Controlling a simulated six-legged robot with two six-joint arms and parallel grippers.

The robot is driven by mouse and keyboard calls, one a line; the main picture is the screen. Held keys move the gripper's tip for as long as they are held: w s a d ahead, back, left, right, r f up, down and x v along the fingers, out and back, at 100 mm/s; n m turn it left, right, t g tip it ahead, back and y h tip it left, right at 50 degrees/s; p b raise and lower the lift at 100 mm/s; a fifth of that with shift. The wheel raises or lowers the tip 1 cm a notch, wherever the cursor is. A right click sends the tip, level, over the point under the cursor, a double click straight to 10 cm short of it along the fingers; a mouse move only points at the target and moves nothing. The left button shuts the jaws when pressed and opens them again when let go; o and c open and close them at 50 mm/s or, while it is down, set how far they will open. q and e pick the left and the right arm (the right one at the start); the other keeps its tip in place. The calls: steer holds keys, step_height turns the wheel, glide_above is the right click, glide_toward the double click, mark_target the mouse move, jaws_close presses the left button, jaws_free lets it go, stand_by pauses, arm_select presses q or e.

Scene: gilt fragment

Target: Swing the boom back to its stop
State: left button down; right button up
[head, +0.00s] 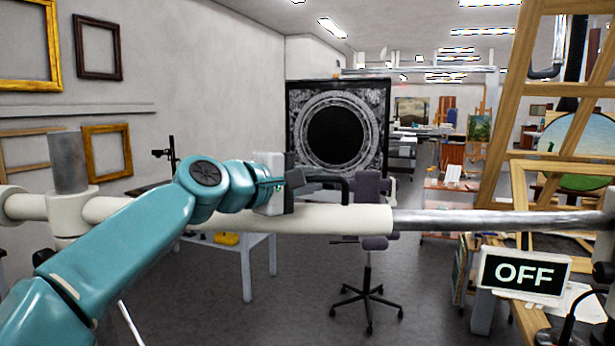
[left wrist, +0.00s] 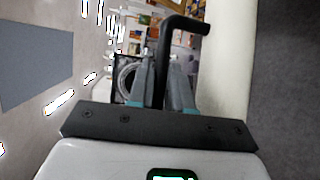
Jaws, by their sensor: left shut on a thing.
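The boom (head: 345,219) is a thick cream tube running level across the head view, with a bare metal rod (head: 490,220) continuing to the right. At the left it meets an upright post (head: 70,170). A black bent handle (head: 345,187) stands on the boom, and it also shows in the left wrist view (left wrist: 190,25). My left gripper (head: 308,184) is shut on this handle; in the left wrist view its two fingers (left wrist: 163,65) lie on either side of the bar. My right gripper is not in view. I cannot make out the stop.
A sign reading OFF (head: 523,272) stands at the lower right below the rod. A wooden easel frame (head: 520,110) rises at the right, close to the rod. An office chair (head: 368,270) and a white table (head: 245,250) stand beyond the boom. Bare floor lies between them.

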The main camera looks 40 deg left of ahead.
arm_select(q)
steer(key=shift+s+a+r, duration=0.1)
steer(key=shift+a+r, duration=0.05)
steer(key=shift+r, duration=0.2)
steer(key=c, duration=1.2)
jaws_free()
steer(key=shift+o, duration=0.3)
steer(key=shift+w+a+f, duration=0.25)
steer(key=shift+w+f, duration=0.1)
steer(key=shift+w, duration=0.05)
steer(key=shift+s+d+r, duration=0.1)
steer(key=shift+s+d, duration=0.1)
steer(key=shift+s, duration=0.15)
steer(key=s+r+b, duration=0.1)
steer(key=s+b, duration=0.4)
steer(key=s, duration=1)
steer(key=shift+s+b, duration=0.25)
steer(key=shift+b, duration=0.1)
steer(key=shift+s+r, duration=0.15)
steer(key=shift+d, duration=0.1)
